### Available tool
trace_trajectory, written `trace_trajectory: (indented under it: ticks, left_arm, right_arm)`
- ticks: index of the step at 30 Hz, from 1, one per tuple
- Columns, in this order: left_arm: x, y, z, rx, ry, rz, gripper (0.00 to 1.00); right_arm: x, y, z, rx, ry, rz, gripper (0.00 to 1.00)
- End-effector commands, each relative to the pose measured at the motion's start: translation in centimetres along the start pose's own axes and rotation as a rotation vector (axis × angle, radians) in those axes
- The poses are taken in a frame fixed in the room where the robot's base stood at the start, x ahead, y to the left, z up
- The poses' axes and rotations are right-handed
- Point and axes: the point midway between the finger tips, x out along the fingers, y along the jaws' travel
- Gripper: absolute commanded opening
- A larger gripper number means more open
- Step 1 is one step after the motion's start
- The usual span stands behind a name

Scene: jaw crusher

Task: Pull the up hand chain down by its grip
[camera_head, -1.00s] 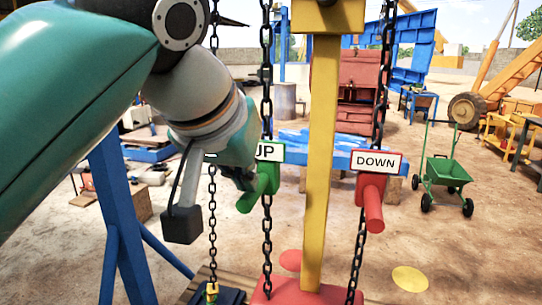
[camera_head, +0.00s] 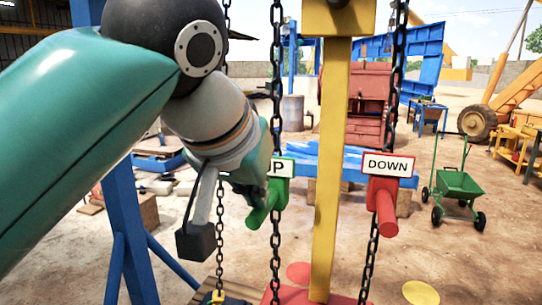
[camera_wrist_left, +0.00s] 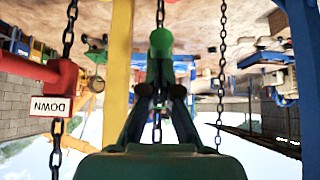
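The green up grip (camera_head: 265,203) hangs on the up chain (camera_head: 276,240), left of the yellow post, with its "UP" label (camera_head: 281,167) partly covered by my gripper. My left gripper (camera_head: 259,168) comes to it from the left and above, mostly hidden behind my arm in the head view. In the left wrist view, which is upside down, the fingers of my left gripper (camera_wrist_left: 161,92) close in on both sides of the green grip (camera_wrist_left: 160,45). The red down grip (camera_head: 382,205) with its "DOWN" label (camera_head: 388,164) hangs right of the post. My right gripper is not in view.
The yellow post (camera_head: 329,160) stands between the two chains, close to my gripper. A blue frame (camera_head: 126,225) stands at left. A green cart (camera_head: 457,184) and a red machine (camera_head: 358,100) are farther back. Open ground lies at right.

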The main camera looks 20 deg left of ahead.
Motion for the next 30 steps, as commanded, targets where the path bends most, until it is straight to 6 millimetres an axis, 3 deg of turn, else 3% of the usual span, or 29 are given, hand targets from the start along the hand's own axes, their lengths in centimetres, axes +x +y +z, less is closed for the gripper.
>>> trace_trajectory:
  ticks: [30]
  left_arm:
    - [3.3, 0.1, 2.8, 0.002, -0.003, 0.001, 0.00]
  right_arm:
    - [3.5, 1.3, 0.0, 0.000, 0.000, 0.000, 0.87]
